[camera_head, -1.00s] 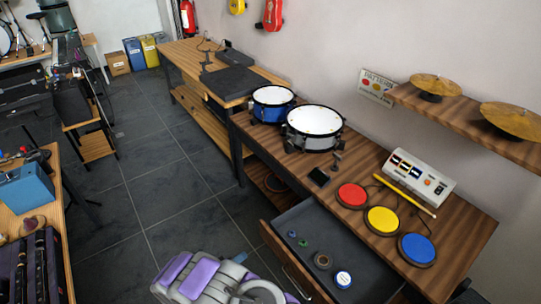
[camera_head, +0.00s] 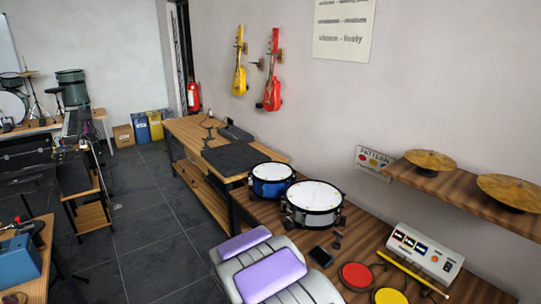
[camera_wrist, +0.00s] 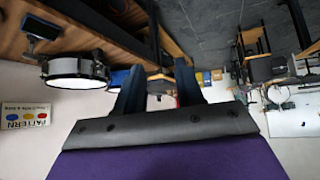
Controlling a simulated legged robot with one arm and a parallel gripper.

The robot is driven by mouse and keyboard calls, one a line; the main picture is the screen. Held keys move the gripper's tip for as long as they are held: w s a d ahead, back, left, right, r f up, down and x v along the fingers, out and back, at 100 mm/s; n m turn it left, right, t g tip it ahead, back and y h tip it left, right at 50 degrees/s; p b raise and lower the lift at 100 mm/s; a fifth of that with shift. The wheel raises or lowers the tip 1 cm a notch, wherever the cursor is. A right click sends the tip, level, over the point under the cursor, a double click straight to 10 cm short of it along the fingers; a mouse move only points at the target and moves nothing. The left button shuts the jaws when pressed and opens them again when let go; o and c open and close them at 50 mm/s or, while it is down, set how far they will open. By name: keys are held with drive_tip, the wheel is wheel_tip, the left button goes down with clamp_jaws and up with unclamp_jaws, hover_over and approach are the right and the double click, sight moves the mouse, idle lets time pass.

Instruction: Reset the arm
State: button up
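My arm, with purple and light grey panels (camera_head: 272,275), is folded at the bottom middle of the head view, in front of the drum table. The gripper cannot be made out in the head view. In the wrist view, which is upside down, my gripper (camera_wrist: 158,82) shows two dark blue fingers set apart with a gap between them. Nothing is held between them. The fingers point out over the room, apart from the drums and the table.
A blue drum (camera_head: 272,180) and a white-topped drum (camera_head: 314,203) stand on the wooden table close beyond my arm. A red pad (camera_head: 356,276) and a control box (camera_head: 425,250) lie to the right. Dark tiled floor (camera_head: 150,220) is clear on the left.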

drive_tip(key=s+d+r+g+y, duration=0.1)
drive_tip(key=s+d+r+g, duration=0.1)
drive_tip(key=s+d+r, duration=0.55)
drive_tip(key=s+d+r+g, duration=0.3)
drive_tip(key=s+d, duration=0.1)
drive_tip(key=s, duration=0.6)
drive_tip(key=s+d+r+m+g+h, duration=0.1)
drive_tip(key=s+d, duration=0.4)
drive_tip(key=s, duration=0.4)
drive_tip(key=s+d+r+m+g+h, duration=0.1)
drive_tip(key=s+d, duration=0.3)
drive_tip(key=s, duration=0.6)
drive_tip(key=s+d+r+m+g+h, duration=0.1)
drive_tip(key=s+d+g, duration=0.2)
drive_tip(key=s, duration=0.6)
drive_tip(key=d, duration=0.2)
drive_tip(key=shift+s+d, duration=0.3)
drive_tip(key=shift+s, duration=0.05)
